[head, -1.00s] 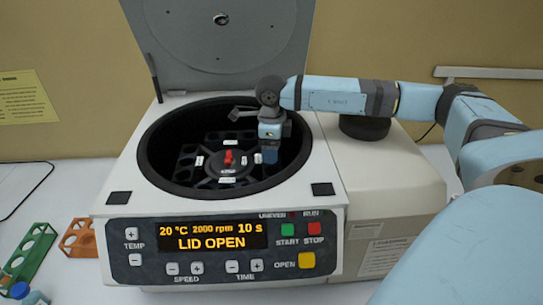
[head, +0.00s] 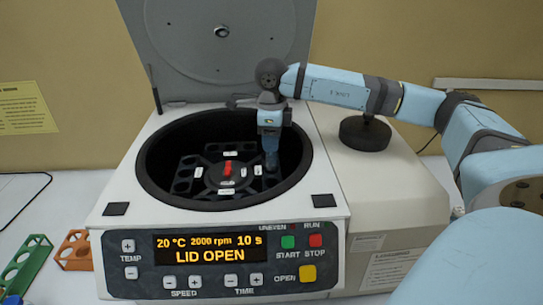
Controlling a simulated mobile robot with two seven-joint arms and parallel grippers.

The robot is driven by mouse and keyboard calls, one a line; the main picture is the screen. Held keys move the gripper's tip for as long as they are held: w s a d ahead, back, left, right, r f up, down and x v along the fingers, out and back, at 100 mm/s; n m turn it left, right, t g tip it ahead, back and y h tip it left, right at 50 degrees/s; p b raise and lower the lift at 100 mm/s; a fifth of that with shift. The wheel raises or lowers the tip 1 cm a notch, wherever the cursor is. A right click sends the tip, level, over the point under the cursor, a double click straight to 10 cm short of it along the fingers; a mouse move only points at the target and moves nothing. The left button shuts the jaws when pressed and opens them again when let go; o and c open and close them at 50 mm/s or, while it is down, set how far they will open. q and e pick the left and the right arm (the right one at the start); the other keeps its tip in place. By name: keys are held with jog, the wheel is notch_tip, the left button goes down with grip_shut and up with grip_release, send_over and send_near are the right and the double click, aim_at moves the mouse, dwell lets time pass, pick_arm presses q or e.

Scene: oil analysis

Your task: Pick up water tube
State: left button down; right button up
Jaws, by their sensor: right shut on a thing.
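My right gripper (head: 270,132) points down into the open bowl of the centrifuge (head: 118,190), at the right side of its rotor (head: 212,185). It is shut on a slim bluish tube (head: 271,160), which I take for the water tube. The tube hangs upright below the jaws. Its upper part is hidden by the gripper, and I cannot tell whether its lower end is still inside a rotor slot. My left gripper is not in view.
The raised lid (head: 222,75) stands behind the bowl, close to my right wrist. The control panel (head: 215,262) reads LID OPEN. A green rack (head: 28,268) and an orange rack (head: 76,250) stand at the left. A blue-capped item (head: 12,299) shows at the lower left edge.

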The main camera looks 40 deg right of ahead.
notch_tip(320, 180, up, 14)
jog(key=b, duration=0.1)
jog(key=shift+a+f, duration=0.1)
jog(key=shift+f, duration=0.05)
dwell(0.7)
